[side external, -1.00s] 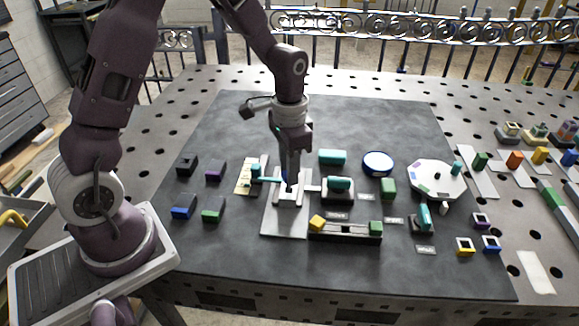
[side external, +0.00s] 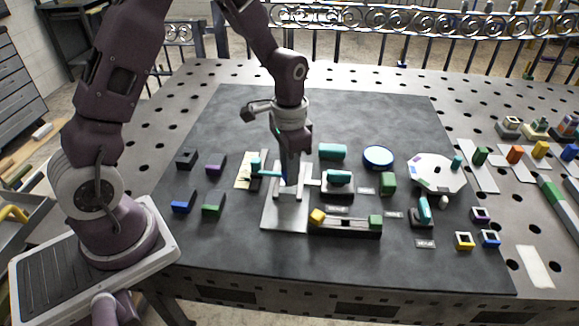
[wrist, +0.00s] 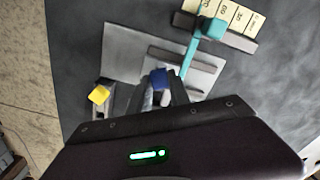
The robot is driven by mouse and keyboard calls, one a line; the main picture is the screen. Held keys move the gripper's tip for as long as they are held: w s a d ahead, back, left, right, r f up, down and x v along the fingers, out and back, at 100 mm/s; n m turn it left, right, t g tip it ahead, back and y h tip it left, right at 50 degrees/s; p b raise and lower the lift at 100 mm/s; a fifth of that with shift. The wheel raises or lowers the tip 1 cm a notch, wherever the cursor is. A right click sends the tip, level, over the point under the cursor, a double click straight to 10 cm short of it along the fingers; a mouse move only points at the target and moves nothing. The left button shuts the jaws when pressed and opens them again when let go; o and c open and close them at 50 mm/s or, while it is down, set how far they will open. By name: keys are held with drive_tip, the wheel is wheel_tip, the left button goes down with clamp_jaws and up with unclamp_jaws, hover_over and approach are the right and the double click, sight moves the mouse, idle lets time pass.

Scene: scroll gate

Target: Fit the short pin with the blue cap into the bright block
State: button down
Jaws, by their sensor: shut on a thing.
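The bright block (side external: 290,194) is a pale, low block on a light plate (side external: 286,222) in the side view. My gripper (side external: 291,178) points down right over it. In the wrist view a blue cap (wrist: 161,78) sits between the fingers of my gripper (wrist: 160,92), which is shut on the pin. The pin's shaft is hidden below the cap and fingers. I cannot tell how deep the pin's tip is in the block, or whether it is in the hole.
A teal bar with a knob (wrist: 213,28) lies close beside the fingers. A dark rail with a yellow block (side external: 317,215) and a green block (side external: 375,221) stands at the front right. A teal cylinder on a base (side external: 339,177) is to the right.

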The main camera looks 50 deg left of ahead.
drive_tip(key=shift+f, duration=0.65)
drive_tip(key=c, duration=0.7)
unclamp_jaws()
drive_tip(key=shift+o, duration=0.2)
drive_tip(key=shift+r, duration=3.55)
